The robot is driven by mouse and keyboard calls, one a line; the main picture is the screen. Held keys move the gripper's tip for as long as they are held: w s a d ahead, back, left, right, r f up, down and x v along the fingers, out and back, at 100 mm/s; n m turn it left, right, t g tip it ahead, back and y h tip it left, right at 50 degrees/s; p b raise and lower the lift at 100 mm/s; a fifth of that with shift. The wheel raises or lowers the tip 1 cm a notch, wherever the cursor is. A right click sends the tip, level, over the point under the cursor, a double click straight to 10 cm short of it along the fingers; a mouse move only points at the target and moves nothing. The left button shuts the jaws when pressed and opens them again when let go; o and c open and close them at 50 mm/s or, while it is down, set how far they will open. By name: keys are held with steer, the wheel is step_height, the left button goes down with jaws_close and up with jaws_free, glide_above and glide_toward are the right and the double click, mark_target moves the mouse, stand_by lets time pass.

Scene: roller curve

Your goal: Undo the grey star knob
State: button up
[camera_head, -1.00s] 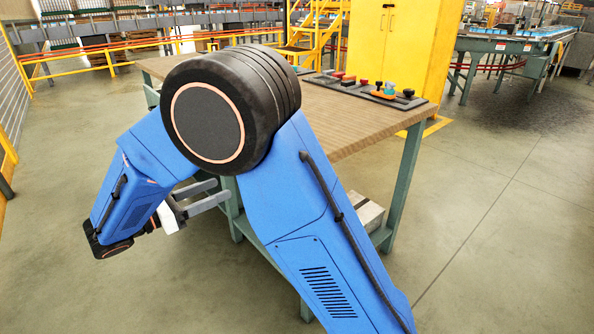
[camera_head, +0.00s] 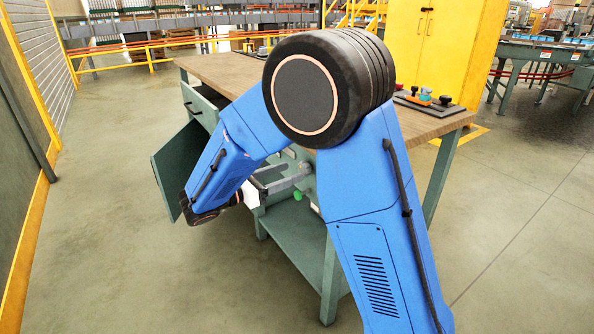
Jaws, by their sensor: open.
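I cannot make out a grey star knob. My gripper (camera_head: 290,177) is low at the near side of the workbench (camera_head: 225,72), below its top, partly hidden by my blue arm. Its grey fingers are apart, with nothing seen between them. A small green knob (camera_head: 297,196) shows just below the fingers; I cannot tell whether they touch. On the bench top at the right, a dark panel (camera_head: 440,107) carries several small knobs, among them a blue-and-orange one (camera_head: 425,96) and a black one (camera_head: 445,100). My arm hides the panel's left part.
A green cabinet door (camera_head: 172,165) stands open under the bench's left end, close to my arm. A bench leg (camera_head: 330,285) and a lower shelf (camera_head: 295,235) are below my gripper. A yellow cabinet (camera_head: 440,45) stands behind. The floor at left is clear.

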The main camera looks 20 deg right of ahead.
mark_target(301, 168)
steer(key=shift+x, duration=2.05)
steer(key=c, duration=1.1)
steer(key=shift+o, duration=0.2)
